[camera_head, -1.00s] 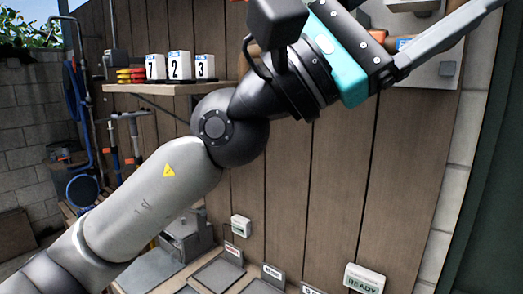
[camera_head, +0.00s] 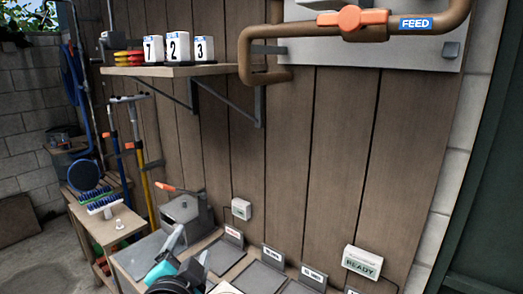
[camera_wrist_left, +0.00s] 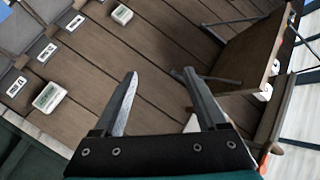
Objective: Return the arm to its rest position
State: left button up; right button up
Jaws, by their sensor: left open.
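My left gripper (camera_head: 189,244) shows at the bottom of the head view, left of centre, with its teal body and two grey fingers. The fingers stand apart with nothing between them. In the left wrist view the open fingers (camera_wrist_left: 160,76) point toward the wooden plank wall (camera_wrist_left: 165,40). In the head view the gripper is low, in front of the workbench with the flat grey plates. Most of my left arm is out of the picture. My right gripper is not in view.
The orange valve handle (camera_head: 350,19) lies level on the brown pipe, beside a FEED label (camera_head: 416,23). A shelf (camera_head: 175,71) holds white number blocks (camera_head: 178,48). A READY box (camera_head: 362,262) is at lower right. A side table (camera_head: 108,226) holds brushes at left.

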pick_arm(q)
jog(key=s+a+f+n+g+h, duration=0.15)
jog(key=s+f+n+g, duration=0.35)
jog(key=s+f, duration=0.65)
jog(key=s+a+f+n+g+y, duration=0.1)
jog(key=s+a+f+n+g, duration=0.1)
jog(key=s+f+g, duration=0.75)
jog(key=s+f+b, duration=0.2)
jog(key=f+b, duration=0.1)
jog(key=f, duration=0.8)
jog(key=s+f+t+b, duration=0.15)
jog(key=f+b, duration=0.25)
jog(key=f, duration=0.7)
jog(key=s+f+b, duration=0.2)
jog(key=f+b, duration=0.1)
jog(key=f, duration=0.8)
jog(key=s+a+f+b, duration=0.1)
jog(key=s+f+b, duration=0.3)
jog(key=s+f, duration=0.4)
jog(key=s+a+f+g+b, duration=0.1)
jog(key=s+f+b, duration=0.4)
jog(key=f, duration=1)
jog(key=s, duration=0.2)
jog(key=shift+s+a+f+g, duration=0.15)
jog(key=shift+s+f+g, duration=0.1)
jog(key=shift+s+g, duration=0.1)
